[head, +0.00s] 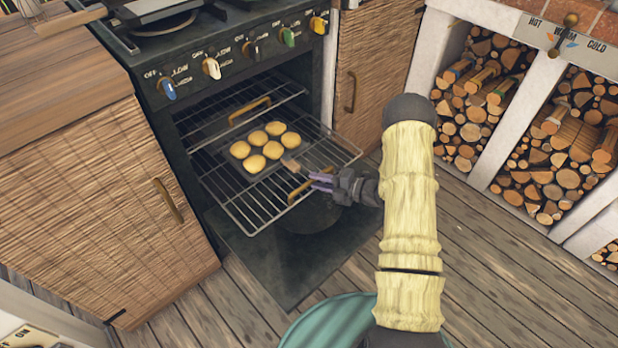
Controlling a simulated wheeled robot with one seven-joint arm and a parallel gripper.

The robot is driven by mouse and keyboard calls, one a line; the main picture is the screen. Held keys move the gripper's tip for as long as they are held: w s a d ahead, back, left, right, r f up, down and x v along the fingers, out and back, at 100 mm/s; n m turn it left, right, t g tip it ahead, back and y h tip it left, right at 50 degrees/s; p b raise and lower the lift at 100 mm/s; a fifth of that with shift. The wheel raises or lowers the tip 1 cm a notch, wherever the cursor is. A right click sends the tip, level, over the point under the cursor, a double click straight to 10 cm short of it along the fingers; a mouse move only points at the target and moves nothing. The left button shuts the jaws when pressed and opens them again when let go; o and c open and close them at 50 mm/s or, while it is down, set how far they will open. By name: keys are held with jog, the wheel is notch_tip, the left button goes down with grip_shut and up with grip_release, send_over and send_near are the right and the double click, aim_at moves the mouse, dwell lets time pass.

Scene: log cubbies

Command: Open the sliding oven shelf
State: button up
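The oven (185,125) stands open with its dark door (265,262) folded down. The wire oven shelf (250,218) sticks well out of the oven over the door. A dark tray with several golden buns (264,147) lies on it. A brass handle (297,192) is at the shelf's front edge, and another brass handle (250,110) shows further back. My gripper (314,181) is at the front handle, its purple fingers pointing left. The fingers are small and overlap the handle, so I cannot tell whether they grip it. A small tan piece (291,166) shows just beyond the fingers.
A wicker cabinet (95,185) stands left of the oven and another (372,70) right of it. Log cubbies (478,100) line the right side. The wooden floor (490,265) is clear at the lower right. Several coloured knobs line the oven's front panel.

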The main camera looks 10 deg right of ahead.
jog(key=p+v, duration=0.2)
jog(key=v, duration=1.1)
jog(key=shift+r, duration=0.1)
